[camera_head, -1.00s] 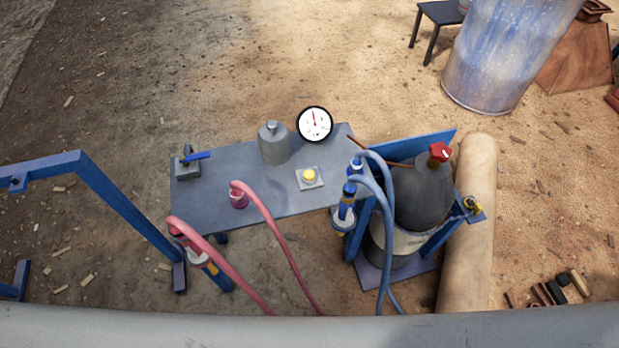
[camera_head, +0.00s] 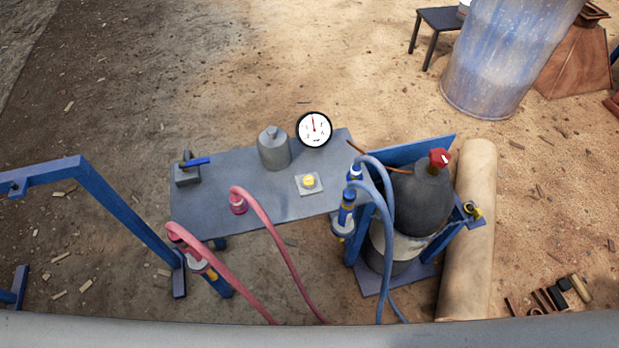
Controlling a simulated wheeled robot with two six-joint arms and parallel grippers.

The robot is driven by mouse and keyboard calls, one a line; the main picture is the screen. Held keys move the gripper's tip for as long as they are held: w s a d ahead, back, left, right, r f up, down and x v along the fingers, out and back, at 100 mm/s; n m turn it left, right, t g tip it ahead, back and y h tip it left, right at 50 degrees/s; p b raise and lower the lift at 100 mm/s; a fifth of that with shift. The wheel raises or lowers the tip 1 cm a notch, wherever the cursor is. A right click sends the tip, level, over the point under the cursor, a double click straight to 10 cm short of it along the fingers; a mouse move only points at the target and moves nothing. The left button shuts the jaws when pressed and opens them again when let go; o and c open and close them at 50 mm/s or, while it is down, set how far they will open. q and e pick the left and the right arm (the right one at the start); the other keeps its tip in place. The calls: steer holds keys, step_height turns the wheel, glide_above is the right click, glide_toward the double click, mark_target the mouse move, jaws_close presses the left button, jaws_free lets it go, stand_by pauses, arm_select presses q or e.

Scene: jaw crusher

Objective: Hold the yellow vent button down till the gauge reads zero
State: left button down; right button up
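The yellow vent button (camera_head: 309,181) sits on a small pale square plate on the grey bench top (camera_head: 235,205). Nothing touches or covers the button. The round white gauge (camera_head: 314,129) with a black rim stands at the bench's far edge, behind the button. Its red needle points about straight up; the dial numbers are too small to read.
A grey bottle-shaped vessel (camera_head: 273,149) and a blue-handled valve (camera_head: 189,168) stand on the bench. Pink hoses (camera_head: 275,245) and blue hoses (camera_head: 389,235) run in front. A dark cylinder (camera_head: 421,201) with a red knob stands right. Blue frame (camera_head: 115,207) at left.

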steer(key=shift+d, duration=0.35)
steer(key=shift+a, duration=0.2)
steer(key=shift+a, duration=0.55)
steer(key=shift+d, duration=0.2)
steer(key=shift+d, duration=0.45)
